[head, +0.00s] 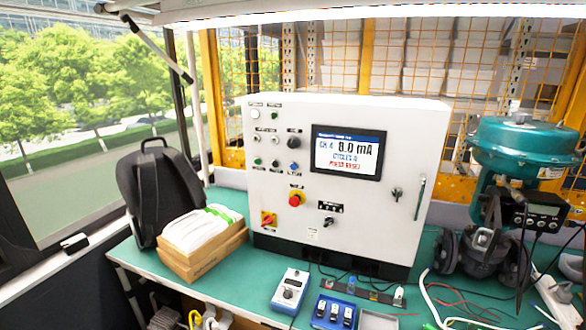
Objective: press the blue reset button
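A white control cabinet (375,212) stands upright on the green bench. A small round blue button (293,167) is on its front, below a black knob (294,143) and left of the screen. Nothing covers the button; its label is too small to read. Neither of my grippers is in view.
Other controls near the button are green buttons (257,161), a red emergency stop (296,199) and a red-yellow switch (268,220). A cardboard box (205,257) and black backpack (160,190) stand left. A teal valve actuator (525,145) stands right. Small devices (290,290) lie in front.

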